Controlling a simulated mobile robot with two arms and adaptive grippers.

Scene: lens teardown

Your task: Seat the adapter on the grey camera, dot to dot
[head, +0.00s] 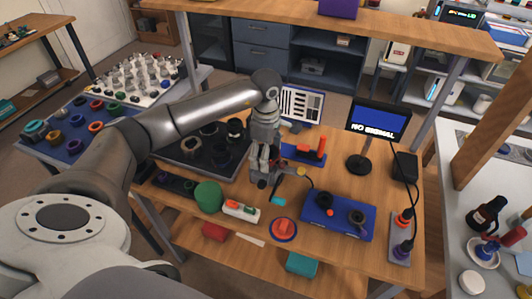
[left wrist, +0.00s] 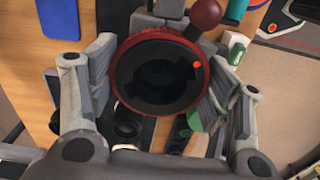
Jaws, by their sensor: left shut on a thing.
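My left gripper (head: 263,180) points down over the front middle of the wooden bench. In the left wrist view its two fingers (left wrist: 158,90) are shut on the adapter (left wrist: 160,98), a round black piece with a dark red rim. An orange dot shows on the upper right of the adapter's face. In the head view the gripper mostly hides the adapter. I cannot pick out the grey camera for sure; the gripper and adapter cover the area around them. My right gripper is in neither view.
A monitor (head: 378,121) reading "NO SIGNAL" stands at the back right. A blue tray (head: 345,229) with dark round parts lies to the right. A red-and-blue disc (head: 284,230) lies in front.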

